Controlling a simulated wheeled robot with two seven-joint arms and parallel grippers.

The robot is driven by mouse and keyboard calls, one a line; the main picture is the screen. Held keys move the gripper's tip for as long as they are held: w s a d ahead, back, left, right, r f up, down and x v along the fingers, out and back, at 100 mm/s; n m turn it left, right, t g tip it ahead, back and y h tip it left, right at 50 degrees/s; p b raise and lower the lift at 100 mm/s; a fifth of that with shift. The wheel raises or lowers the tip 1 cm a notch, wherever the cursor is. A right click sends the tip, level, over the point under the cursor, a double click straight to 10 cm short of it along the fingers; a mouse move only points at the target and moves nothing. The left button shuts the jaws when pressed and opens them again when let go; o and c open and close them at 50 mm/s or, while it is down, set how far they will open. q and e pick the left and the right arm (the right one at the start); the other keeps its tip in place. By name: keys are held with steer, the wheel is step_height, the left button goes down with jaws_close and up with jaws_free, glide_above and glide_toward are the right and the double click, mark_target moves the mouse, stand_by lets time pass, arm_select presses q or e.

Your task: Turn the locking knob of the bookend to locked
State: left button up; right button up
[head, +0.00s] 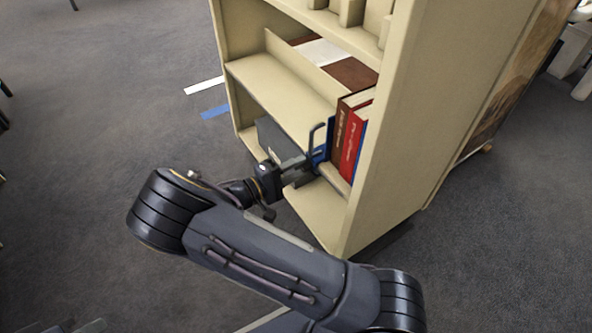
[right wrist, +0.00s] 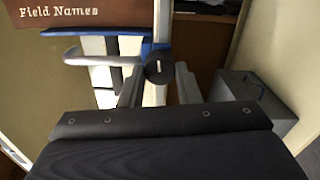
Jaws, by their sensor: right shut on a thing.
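The bookend (head: 318,145), with a blue part and a dark upright, stands against the left end of a row of books on a shelf. In the right wrist view its round black knob (right wrist: 158,69) carries a short white mark, which looks roughly upright in that picture. My right gripper (head: 298,168) reaches into the shelf at the bookend. In the right wrist view its two fingers (right wrist: 159,90) stand on either side of the knob, shut on it. In the head view the gripper hides the knob. My left gripper is not in view.
Brown and red books (head: 352,140) stand right of the bookend, close to the cream bookcase's side panel (head: 385,150). A dark grey box (right wrist: 255,100) stands on the other side of the gripper. A shelf board (head: 270,85) lies above.

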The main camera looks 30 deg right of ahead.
steer(key=shift+m, duration=0.5)
stand_by(0.3)
steer(key=o, duration=1)
steer(key=shift+a, duration=0.15)
steer(key=a, duration=0.2)
steer(key=a+p, duration=0.1)
steer(key=a, duration=0.4)
steer(key=shift+s+a+p, duration=0.3)
